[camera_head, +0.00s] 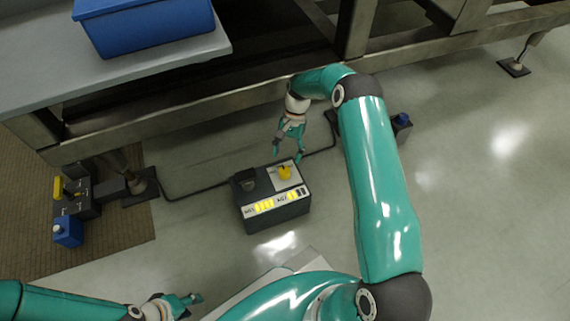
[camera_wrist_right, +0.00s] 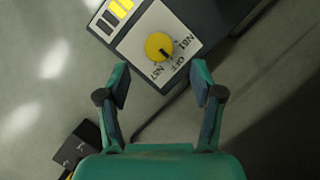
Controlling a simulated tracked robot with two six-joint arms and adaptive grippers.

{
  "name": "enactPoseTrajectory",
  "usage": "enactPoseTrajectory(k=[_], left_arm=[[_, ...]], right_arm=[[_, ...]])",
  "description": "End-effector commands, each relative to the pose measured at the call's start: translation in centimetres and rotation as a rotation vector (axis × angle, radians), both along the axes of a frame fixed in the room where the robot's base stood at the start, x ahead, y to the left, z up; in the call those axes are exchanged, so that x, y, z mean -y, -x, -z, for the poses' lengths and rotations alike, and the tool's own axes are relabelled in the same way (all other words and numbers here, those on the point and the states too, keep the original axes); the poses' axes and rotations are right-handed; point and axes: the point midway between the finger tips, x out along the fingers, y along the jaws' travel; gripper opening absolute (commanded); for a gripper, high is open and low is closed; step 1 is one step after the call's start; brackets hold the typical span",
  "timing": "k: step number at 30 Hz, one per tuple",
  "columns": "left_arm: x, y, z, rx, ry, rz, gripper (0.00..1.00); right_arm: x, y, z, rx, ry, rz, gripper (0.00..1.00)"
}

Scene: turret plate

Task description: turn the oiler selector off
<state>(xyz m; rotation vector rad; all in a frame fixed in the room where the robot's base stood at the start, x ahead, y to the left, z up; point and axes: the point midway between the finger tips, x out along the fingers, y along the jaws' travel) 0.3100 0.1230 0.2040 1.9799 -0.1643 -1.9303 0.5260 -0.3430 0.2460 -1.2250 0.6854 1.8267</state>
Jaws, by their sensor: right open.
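The selector is a round yellow knob (camera_head: 285,172) on a white plate, on top of a dark box (camera_head: 275,213) on the floor. In the right wrist view the knob (camera_wrist_right: 157,43) has a dark mark at its lower right, on the side where the plate reads OFF among other labels; the exact pointing is hard to tell. My right gripper (camera_head: 289,150) is close behind the knob in the head view. In its wrist view the right gripper (camera_wrist_right: 160,85) is open, fingers apart and empty, with the knob beyond the tips. My left gripper (camera_head: 192,299) is at the bottom, away from the box.
A dark socket-like part (camera_head: 246,181) sits left of the knob. A cable (camera_head: 200,192) runs behind the box along the floor. A control unit with a blue block (camera_head: 68,231) stands at left. A blue bin (camera_head: 145,25) rests on the grey table (camera_head: 40,85).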

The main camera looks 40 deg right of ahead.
Motion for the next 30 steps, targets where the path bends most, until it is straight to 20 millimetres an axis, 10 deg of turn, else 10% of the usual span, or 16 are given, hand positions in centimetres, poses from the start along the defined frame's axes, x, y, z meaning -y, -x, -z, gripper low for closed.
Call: enactPoseTrajectory(k=[9,30], left_arm=[[0.0,0.0,0.0,0.000,0.000,0.000,0.40],[0.0,0.0,-0.6,0.000,0.000,0.000,0.40]], right_arm=[[1.5,-1.0,-4.2,0.003,0.001,0.001,0.66],[0.8,-1.6,-5.7,0.010,0.001,-0.016,0.66]])
